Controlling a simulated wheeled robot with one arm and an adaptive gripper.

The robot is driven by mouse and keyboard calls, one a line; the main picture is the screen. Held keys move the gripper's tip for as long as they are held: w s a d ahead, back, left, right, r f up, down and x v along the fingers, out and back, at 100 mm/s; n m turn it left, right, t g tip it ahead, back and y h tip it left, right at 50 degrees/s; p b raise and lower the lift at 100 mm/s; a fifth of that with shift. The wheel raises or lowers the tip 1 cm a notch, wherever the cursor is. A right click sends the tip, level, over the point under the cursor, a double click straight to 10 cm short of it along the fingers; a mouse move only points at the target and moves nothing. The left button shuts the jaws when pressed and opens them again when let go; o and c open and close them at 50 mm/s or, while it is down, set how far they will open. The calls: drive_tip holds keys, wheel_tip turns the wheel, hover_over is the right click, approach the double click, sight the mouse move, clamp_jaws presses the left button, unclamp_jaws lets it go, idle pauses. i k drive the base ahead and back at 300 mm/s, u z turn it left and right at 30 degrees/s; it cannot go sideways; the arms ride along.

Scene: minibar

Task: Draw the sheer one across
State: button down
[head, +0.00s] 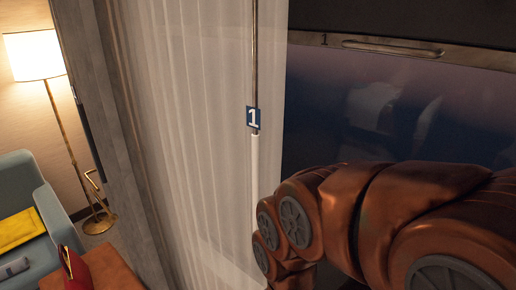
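The sheer white curtain (195,130) hangs in folds at the centre left. A thin draw rod hangs along its right edge, metal-coloured above (254,50) and with a white lower part (255,165). A blue tag (253,118) marked 1 is on the rod. My orange arm reaches in from the lower right, and its links come close to the rod's lower end in the picture. My gripper does not show; it is hidden by the arm or below the frame. Whether it touches the rod cannot be seen.
A dark window (375,105) with a metal rail handle (392,48), also marked 1, lies right of the curtain. A heavier grey curtain (85,60) hangs to its left. A lit floor lamp (34,56) and a teal armchair (35,190) with a yellow cushion (18,229) stand at far left.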

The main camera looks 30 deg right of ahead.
sight(191, 73)
drive_tip(key=k, duration=0.85)
drive_tip(key=u, duration=1.65)
drive_tip(key=i, duration=0.5)
drive_tip(key=u, duration=0.15)
